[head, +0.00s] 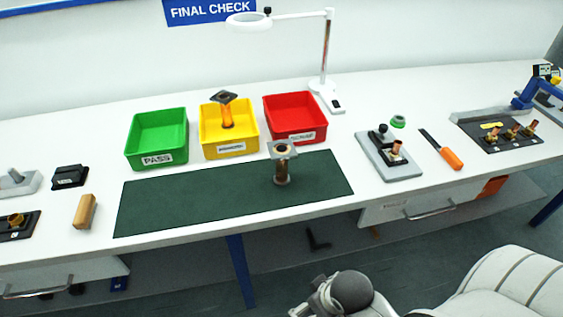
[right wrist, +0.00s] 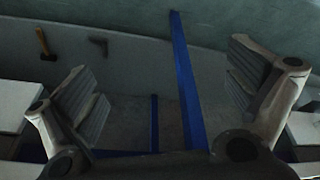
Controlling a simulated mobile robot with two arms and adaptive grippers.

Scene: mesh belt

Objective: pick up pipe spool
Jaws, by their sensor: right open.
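A pipe spool (head: 282,168) stands upright on the dark green mat (head: 160,205), with a square grey flange on top and a round flange at its foot. A second, similar spool (head: 227,114) with an orange-brown pipe stands in the yellow bin (head: 235,148). My right gripper (right wrist: 170,85) is open in the right wrist view, with nothing between its fingers. That view shows the space under the bench, and no spool shows in it. My left gripper is in neither view.
Green (head: 170,163) and red (head: 295,137) bins flank the yellow one. A white ring lamp (head: 327,60) stands behind. A grey fixture (head: 388,170) and an orange-handled tool (head: 451,158) lie right of the mat. A wooden block (head: 85,211) lies left. Blue legs (right wrist: 186,85) stand under the bench.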

